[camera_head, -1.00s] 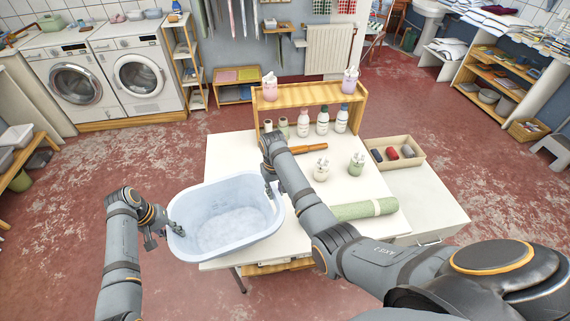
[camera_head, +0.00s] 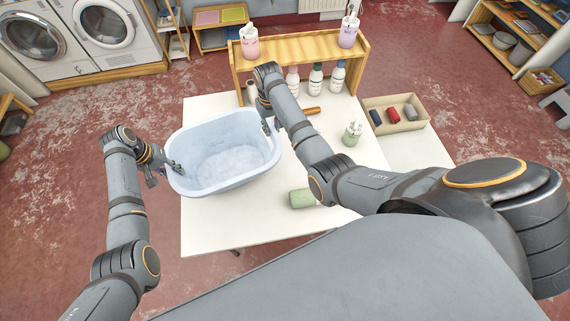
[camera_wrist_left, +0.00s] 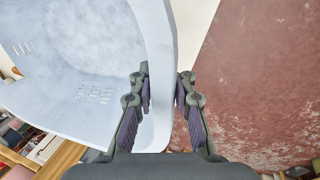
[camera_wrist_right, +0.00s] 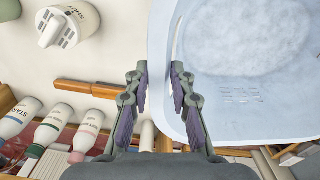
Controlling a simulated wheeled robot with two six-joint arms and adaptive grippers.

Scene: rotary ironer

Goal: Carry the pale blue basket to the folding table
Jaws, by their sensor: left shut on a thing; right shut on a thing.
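The pale blue basket (camera_head: 238,133) is over the left part of the white folding table (camera_head: 215,222) in the head view. It looks empty and roughly level; I cannot tell whether its base touches the table. My left gripper (camera_head: 176,167) is shut on its left rim; the rim runs between the fingers in the left wrist view (camera_wrist_left: 162,90). My right gripper (camera_head: 270,122) is shut on the opposite rim, near the wooden rack. The right wrist view shows that rim (camera_wrist_right: 170,70) between the fingers.
A wooden rack (camera_head: 285,49) with bottles stands at the table's back. The table's front left is bare.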

